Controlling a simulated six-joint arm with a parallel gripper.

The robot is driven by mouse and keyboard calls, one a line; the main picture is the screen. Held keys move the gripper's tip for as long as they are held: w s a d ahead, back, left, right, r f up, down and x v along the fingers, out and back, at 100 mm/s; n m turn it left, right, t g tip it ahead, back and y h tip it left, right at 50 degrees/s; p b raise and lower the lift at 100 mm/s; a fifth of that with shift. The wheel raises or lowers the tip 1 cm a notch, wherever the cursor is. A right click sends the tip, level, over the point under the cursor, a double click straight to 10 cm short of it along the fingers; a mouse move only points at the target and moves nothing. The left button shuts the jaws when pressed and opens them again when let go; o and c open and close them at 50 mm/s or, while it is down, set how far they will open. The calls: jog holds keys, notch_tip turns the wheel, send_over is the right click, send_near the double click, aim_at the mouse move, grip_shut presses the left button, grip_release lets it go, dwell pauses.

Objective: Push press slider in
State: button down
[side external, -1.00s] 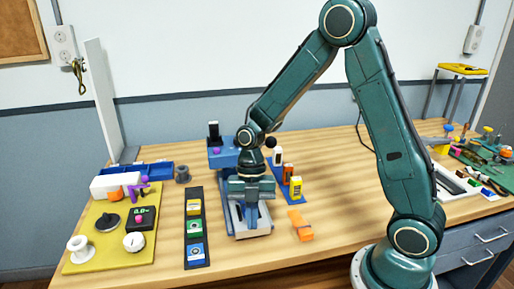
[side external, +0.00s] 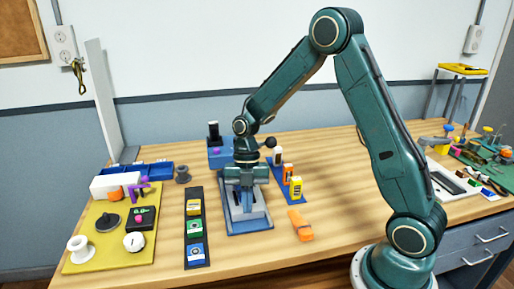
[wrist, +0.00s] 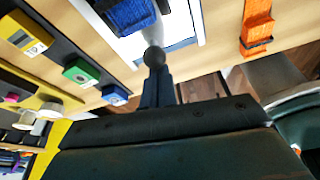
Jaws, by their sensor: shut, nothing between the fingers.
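A pale grey-white slider-like piece (side external: 257,208) sits on a blue base plate (side external: 232,227) in the middle of the table. My gripper (side external: 247,207) is shut and empty, pointing down at this piece; whether the tips touch it I cannot tell. A blue block (side external: 217,158) with a black upright stands behind, partly hidden by my wrist.
A dark strip with coloured blocks (side external: 195,228) lies to the left, and a yellow board (side external: 90,255) with knobs lies farther left. A blue strip with small blocks (side external: 287,178) and an orange piece (side external: 300,225) lie to the right. Bare table (side external: 345,205) is farther right.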

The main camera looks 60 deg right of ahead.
jog(key=s+a, duration=0.1)
jog(key=a, duration=0.1)
jog(key=shift+s+a+f, duration=0.3)
jog(key=shift+s+a, duration=0.05)
jog(key=shift+s, duration=0.05)
jog(key=shift+a+r, duration=0.15)
jog(key=v, duration=0.9)
jog(key=shift+r, duration=0.25)
jog(key=r+n, duration=0.1)
jog(key=n, duration=0.1)
jog(key=d+r+n+g, duration=0.1)
jog(key=n, duration=0.1)
jog(key=shift+s+r+h, duration=0.15)
jog(key=shift+s+h, duration=0.05)
jog(key=shift+h, duration=0.2)
